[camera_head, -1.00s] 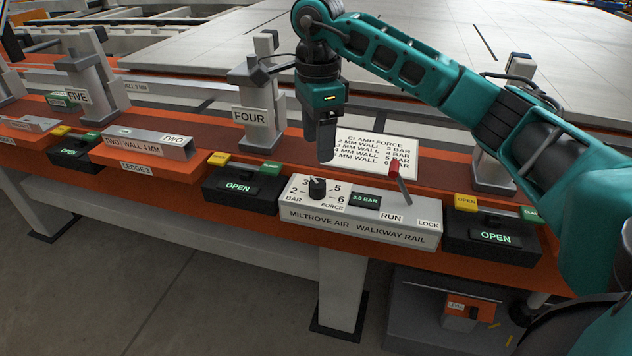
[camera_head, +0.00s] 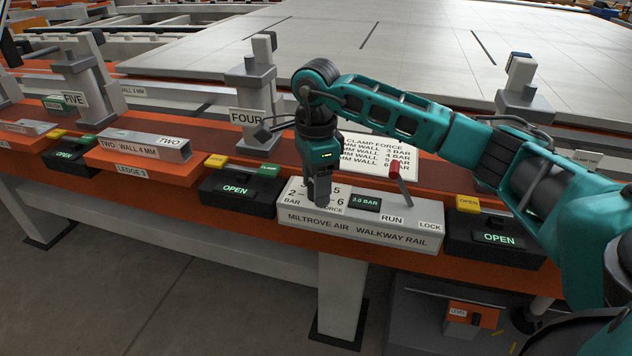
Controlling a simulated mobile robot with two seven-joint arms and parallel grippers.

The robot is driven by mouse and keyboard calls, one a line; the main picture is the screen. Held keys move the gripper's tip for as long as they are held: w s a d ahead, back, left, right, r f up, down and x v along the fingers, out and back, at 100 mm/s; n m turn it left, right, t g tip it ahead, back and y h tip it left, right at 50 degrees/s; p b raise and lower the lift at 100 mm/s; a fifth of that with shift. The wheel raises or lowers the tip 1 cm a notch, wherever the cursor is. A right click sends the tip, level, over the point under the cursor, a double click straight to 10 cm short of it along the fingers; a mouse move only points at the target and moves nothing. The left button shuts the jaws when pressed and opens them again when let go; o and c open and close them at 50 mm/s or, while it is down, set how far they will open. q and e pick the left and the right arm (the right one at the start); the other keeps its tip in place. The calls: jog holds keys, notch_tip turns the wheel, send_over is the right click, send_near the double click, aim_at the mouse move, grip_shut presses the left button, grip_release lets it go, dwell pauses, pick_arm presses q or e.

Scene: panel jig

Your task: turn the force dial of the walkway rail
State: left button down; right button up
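The walkway rail control box (camera_head: 360,232), light grey and labelled MILTROVE AIR WALKWAY RAIL, sits on the orange bench front. Its force scale (camera_head: 295,193) shows some numbers at the left end. The force dial itself is hidden behind my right gripper. Its display (camera_head: 366,203) appears to read 3.0 BAR. My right gripper (camera_head: 322,200) points down right over the dial's place, with its fingertips at the box top. I cannot tell whether the fingers are apart, or touch or grip the dial. My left gripper is not in view.
A red-tipped lever (camera_head: 395,168) stands on the box, right of the display, near RUN and LOCK. A clamp force card (camera_head: 380,160) lies behind. Black OPEN boxes stand left (camera_head: 240,190) and right (camera_head: 490,238). The FOUR post (camera_head: 252,100) rises behind left.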

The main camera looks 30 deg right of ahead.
jog(key=c, duration=0.9)
